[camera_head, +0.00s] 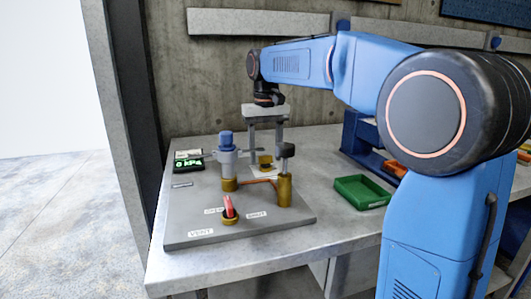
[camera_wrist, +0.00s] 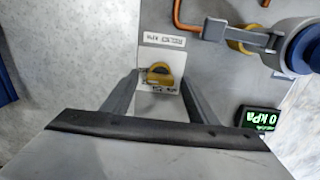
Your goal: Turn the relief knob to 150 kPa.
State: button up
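The relief knob (camera_wrist: 160,74) is a small brass-yellow knob on a white label plate (camera_wrist: 163,40) marked "RELIEF kPa". In the head view the knob (camera_head: 265,159) is on the panel behind the brass post. My gripper (camera_head: 266,148) points down over it. In the wrist view the gripper's fingers (camera_wrist: 160,84) are apart, one on each side of the knob, with gaps showing. I cannot tell whether the tips are level with the knob or above it. The knob's scale marks are too small to read. A display (camera_head: 188,163) reads 0 kPa.
A blue-topped cylinder (camera_head: 226,150) and a black-topped brass post (camera_head: 285,185) stand close to the gripper, joined by a copper pipe. A green tray (camera_head: 362,193) lies right of the panel.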

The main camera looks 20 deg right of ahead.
notch_tip(320, 180, up, 17)
jog(key=shift+r, duration=0.2)
dwell(0.6)
